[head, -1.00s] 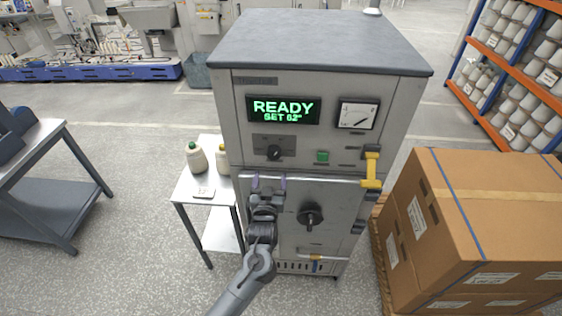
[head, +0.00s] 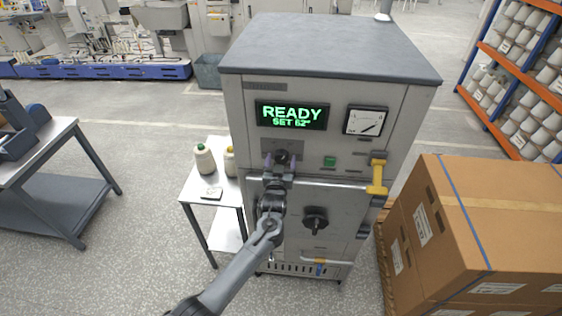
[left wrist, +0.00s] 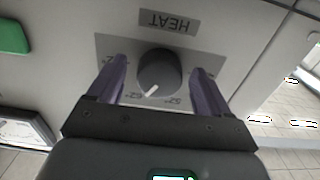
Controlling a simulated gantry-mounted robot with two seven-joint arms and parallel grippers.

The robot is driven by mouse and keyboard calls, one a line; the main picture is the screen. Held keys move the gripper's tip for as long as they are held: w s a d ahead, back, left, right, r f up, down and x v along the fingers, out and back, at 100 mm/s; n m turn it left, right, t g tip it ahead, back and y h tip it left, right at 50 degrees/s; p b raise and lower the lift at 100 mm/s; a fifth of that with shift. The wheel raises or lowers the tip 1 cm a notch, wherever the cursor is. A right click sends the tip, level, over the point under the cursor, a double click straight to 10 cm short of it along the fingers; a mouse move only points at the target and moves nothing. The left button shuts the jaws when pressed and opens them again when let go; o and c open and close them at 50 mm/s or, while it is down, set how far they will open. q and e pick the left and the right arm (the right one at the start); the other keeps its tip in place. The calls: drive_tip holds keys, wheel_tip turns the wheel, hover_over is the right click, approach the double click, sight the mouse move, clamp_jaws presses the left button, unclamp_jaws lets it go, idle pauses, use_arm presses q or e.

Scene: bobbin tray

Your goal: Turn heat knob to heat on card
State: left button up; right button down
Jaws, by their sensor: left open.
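The heat knob (left wrist: 160,72) is a dark round knob with a white pointer mark, on a grey plate under a HEAT label (left wrist: 167,21) that appears upside down in the left wrist view. My left gripper (left wrist: 160,82) is open, with one purple finger on each side of the knob; I cannot tell whether they touch it. In the head view the left gripper (head: 281,163) covers much of the knob. The display (head: 291,115) reads READY, SET 62°. The card (head: 212,193) lies on the small side table; its writing is too small to read. My right gripper is not in view.
The grey cabinet (head: 335,50) carries a dial gauge (head: 365,121), a green button (head: 330,161), a yellow handle (head: 377,177) and a lower black knob (head: 315,220). Cardboard boxes (head: 500,215) stand close on the right.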

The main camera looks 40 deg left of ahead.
use_arm(q)
drive_tip(key=c, duration=1)
drive_tip(key=shift+n, duration=0.4)
drive_tip(key=shift+f+n+b, duration=0.1)
drive_tip(key=shift+n+b, duration=0.65)
drive_tip(key=shift+n, duration=0.25)
drive_tip(key=n+b, duration=0.1)
drive_tip(key=n, duration=0.2)
drive_tip(key=shift+d+n+b, duration=0.1)
drive_tip(key=shift+n+b, duration=0.2)
drive_tip(key=shift+b, duration=0.1)
drive_tip(key=n+b, duration=0.2)
drive_tip(key=n, duration=0.3)
drive_tip(key=shift+r, duration=0.2)
drive_tip(key=shift+n, duration=0.3)
